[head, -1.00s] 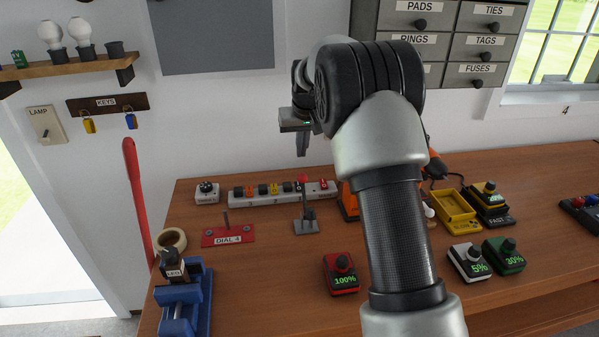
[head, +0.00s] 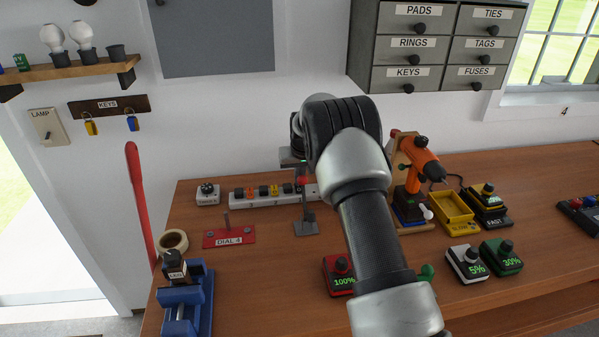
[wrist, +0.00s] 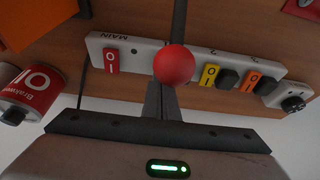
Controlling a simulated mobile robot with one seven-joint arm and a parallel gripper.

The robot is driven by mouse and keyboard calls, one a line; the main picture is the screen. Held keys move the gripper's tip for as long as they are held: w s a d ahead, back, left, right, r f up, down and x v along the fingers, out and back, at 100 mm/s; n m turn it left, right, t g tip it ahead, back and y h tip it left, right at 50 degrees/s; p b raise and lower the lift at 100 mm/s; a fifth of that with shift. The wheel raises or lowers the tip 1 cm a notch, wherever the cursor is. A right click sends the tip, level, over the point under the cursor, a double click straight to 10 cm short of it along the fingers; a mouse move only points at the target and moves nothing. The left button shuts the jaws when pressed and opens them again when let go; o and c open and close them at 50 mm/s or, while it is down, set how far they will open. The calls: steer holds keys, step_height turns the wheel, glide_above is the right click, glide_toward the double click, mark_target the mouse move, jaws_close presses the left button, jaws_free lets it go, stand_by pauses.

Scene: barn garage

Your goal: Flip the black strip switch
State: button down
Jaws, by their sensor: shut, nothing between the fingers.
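The white power strip (head: 249,199) lies along the back of the bench; it shows upside down in the wrist view (wrist: 143,52). There I see a red MAIN switch (wrist: 111,61), a yellow switch (wrist: 209,75) and an orange switch (wrist: 251,82). I cannot make out the black switch; the red ball of a lever (wrist: 174,64) covers part of the strip between red and yellow. My gripper (wrist: 163,90) is shut and empty, its fingers pointing at that part. The ball overlaps the fingertips, so contact cannot be told. In the head view, my gripper (head: 303,183) is low over the strip's right part.
The lever's grey base (head: 306,224) stands just in front of the strip. A red DIAL 4 plate (head: 228,237), a red 100% button box (head: 340,274) and an orange drill (head: 420,158) are nearby. A red can (wrist: 27,88) shows close by in the wrist view.

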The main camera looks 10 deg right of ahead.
steer(key=shift+f, duration=0.1)
steer(key=shift+w+f+b, duration=0.2)
steer(key=shift+f+b, duration=0.15)
steer(key=shift+b, duration=0.4)
steer(key=shift+r, duration=0.1)
steer(key=shift+s, duration=0.15)
steer(key=shift+s+f, duration=0.15)
steer(key=shift+f, duration=0.05)
steer(key=shift+s, duration=0.7)
